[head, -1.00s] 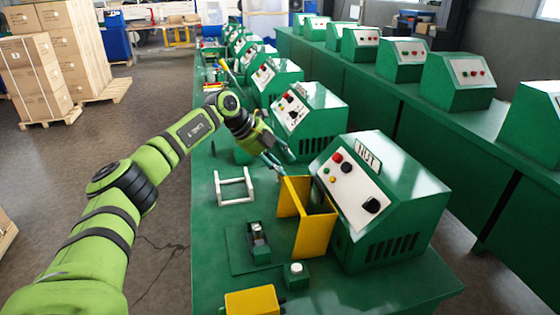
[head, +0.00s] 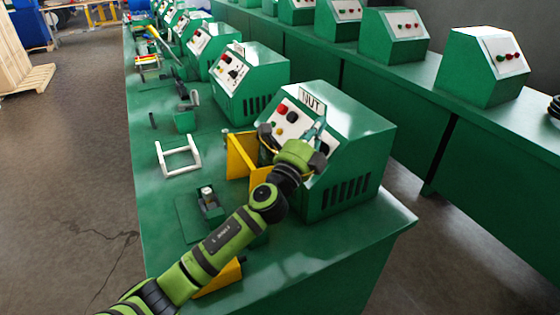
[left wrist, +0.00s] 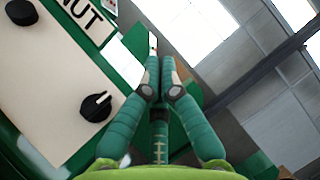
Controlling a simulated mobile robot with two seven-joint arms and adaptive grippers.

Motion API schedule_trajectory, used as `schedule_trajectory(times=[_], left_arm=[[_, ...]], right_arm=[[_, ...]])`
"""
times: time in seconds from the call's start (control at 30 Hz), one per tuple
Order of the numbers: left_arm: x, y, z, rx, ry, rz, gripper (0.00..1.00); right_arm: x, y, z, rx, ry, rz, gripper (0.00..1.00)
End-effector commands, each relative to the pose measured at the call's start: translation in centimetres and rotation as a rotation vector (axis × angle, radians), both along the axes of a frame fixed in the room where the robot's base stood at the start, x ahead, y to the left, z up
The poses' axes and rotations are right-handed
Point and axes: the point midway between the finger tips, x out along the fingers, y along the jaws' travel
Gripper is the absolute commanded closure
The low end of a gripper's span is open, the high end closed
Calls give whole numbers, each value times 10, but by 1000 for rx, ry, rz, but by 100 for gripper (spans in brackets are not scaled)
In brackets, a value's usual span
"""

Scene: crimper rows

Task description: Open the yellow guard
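The yellow guard (head: 239,158) stands upright on the green bench in front of the machine labelled NUT (head: 345,135). Its left panels show in the head view; my left arm hides its right part, so I cannot tell how far it stands open. My left gripper (head: 318,130) is to the right of and above the guard, in front of the machine's control panel. In the left wrist view its two fingers (left wrist: 160,75) come together and look shut, with nothing clearly held. The panel's black knob (left wrist: 97,106) is left of the fingers. My right gripper is out of view.
A white U-shaped frame (head: 178,157) lies on the bench left of the guard. A small dark fixture (head: 209,202) stands in front of the guard. A yellow block (head: 222,279) is partly behind my arm. More green machines (head: 245,80) line the bench behind.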

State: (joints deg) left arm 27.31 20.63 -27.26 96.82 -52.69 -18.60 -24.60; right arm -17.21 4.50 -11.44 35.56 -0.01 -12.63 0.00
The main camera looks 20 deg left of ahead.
Motion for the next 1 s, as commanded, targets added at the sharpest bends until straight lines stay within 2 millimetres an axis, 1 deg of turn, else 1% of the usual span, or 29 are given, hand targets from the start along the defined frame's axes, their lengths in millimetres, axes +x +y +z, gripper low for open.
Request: schedule_trajectory(times=[0.03,0.07,0.1,0.2,0.3,0.4,0.47,0.57,0.9,1.0], left_arm=[[-10,13,-25,-52,52,98,100],[-15,22,-36,-70,85,157,100],[-22,34,-52,-90,134,228,100],[-40,56,-86,-118,254,358,100],[-53,69,-109,-126,342,432,100],[-58,75,-119,-127,382,463,100],[-55,77,-120,-125,387,468,100],[-43,81,-120,-124,387,469,100],[12,98,-123,-123,385,468,100],[23,101,-124,-123,384,467,100]], right_arm=[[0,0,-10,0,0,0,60],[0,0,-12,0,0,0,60],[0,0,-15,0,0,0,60],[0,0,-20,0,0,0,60],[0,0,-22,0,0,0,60],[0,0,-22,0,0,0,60],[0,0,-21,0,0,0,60],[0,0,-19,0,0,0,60],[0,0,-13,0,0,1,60],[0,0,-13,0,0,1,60]])
